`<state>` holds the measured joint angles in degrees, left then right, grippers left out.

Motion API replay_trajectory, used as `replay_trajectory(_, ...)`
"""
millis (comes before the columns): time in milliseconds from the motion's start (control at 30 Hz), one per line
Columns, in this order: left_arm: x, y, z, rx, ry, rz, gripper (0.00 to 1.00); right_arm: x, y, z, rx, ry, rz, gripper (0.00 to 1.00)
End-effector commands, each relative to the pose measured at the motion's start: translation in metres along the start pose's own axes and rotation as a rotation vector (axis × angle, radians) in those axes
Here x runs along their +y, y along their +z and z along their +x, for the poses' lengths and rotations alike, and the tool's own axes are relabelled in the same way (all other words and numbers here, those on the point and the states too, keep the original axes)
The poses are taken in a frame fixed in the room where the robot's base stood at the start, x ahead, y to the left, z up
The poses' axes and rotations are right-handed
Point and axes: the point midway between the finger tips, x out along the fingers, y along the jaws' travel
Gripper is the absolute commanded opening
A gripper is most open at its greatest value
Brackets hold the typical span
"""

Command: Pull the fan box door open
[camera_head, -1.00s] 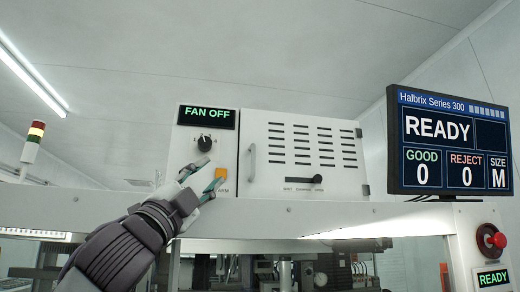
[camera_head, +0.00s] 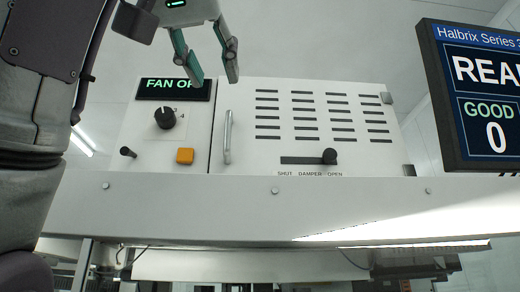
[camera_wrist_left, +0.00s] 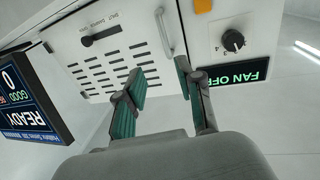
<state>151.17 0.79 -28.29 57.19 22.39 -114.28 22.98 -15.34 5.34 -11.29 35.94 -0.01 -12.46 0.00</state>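The fan box door (camera_head: 310,125) is a white vented panel that looks closed. Its upright metal handle (camera_head: 228,137) is on the door's left edge, and hinges show on the right edge. My left gripper (camera_head: 216,82) is open, pointing down, above the handle and in front of the top of the box. In the left wrist view the open fingers (camera_wrist_left: 160,88) have nothing between them, and the handle (camera_wrist_left: 164,33) lies beyond the fingertips. The door (camera_wrist_left: 105,55) also shows there. My right gripper is not in view.
Left of the door is a panel with a "FAN OFF" display (camera_head: 174,88), a black knob (camera_head: 165,118) and an orange button (camera_head: 185,156). A damper slider (camera_head: 329,156) is on the door. A monitor (camera_head: 480,100) stands at right. A ledge (camera_head: 240,205) runs below.

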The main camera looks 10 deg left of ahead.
Motion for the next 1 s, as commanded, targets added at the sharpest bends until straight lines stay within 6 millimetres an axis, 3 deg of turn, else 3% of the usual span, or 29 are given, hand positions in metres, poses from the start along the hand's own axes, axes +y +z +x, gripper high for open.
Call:
replay_trajectory(133, -0.001, -0.003, 0.012, -0.009, -0.002, -0.005, 0.37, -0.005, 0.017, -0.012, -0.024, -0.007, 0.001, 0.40)
replay_trajectory(333, -0.001, -0.006, 0.053, -0.010, -0.001, -0.004, 0.37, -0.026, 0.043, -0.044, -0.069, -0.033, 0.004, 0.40)
replay_trajectory(467, 0.000, -0.007, 0.081, -0.010, 0.000, -0.002, 0.37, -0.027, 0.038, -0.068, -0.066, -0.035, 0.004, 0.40)
replay_trajectory(733, -0.002, -0.001, 0.123, -0.007, -0.003, -0.002, 0.37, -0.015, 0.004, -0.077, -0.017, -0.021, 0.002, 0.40)
replay_trajectory(1000, -0.001, 0.001, 0.136, -0.005, -0.003, -0.002, 0.37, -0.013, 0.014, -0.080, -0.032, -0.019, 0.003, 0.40)
